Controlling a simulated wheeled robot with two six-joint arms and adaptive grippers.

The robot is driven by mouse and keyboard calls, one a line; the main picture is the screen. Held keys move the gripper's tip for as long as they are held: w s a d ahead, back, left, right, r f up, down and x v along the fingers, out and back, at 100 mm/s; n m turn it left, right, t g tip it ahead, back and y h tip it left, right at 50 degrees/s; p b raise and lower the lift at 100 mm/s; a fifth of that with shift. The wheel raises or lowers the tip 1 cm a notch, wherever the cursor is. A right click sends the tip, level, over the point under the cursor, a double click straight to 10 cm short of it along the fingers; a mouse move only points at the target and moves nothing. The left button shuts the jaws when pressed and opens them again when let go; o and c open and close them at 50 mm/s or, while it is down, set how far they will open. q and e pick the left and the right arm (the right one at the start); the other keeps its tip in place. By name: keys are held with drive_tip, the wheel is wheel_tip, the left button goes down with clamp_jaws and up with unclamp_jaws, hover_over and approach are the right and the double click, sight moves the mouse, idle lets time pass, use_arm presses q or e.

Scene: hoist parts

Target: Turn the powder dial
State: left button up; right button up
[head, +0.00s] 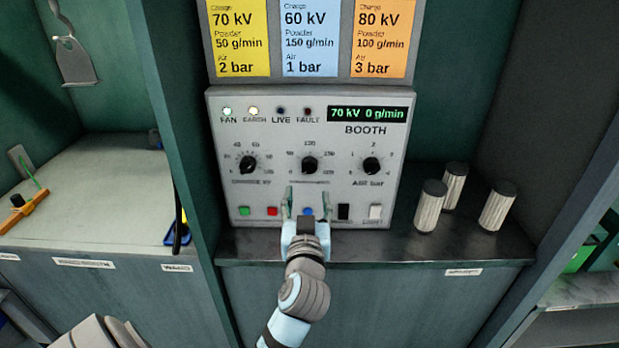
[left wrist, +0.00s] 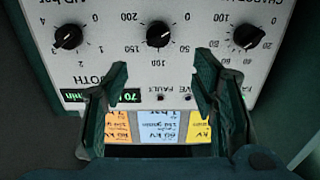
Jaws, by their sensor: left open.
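The powder dial (head: 310,165) is the black middle knob on the grey booth panel (head: 225,190). In the left wrist view, which shows the panel upside down, the powder dial (left wrist: 158,34) is at the top centre. My left gripper (head: 307,192) is open and empty in front of the panel, just below the dial in the head view. In the left wrist view its two fingers (left wrist: 162,72) stand wide apart, with the dial beyond their tips and not between them. The panel display (head: 367,114) reads 70 kV 0 g/min. My right gripper is not in view.
The charge dial (head: 248,165) and air dial (head: 371,166) flank the powder dial. Buttons, including a red one (head: 272,211), run below. Three ribbed cylinders (head: 454,187) stand at the right on the dark shelf (head: 400,245). Coloured cards (head: 310,38) hang above.

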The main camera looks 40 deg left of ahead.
sight(310, 169)
use_arm(q)
drive_tip(key=x, duration=1.2)
drive_tip(key=shift+w, duration=0.15)
drive_tip(key=c, duration=1.2)
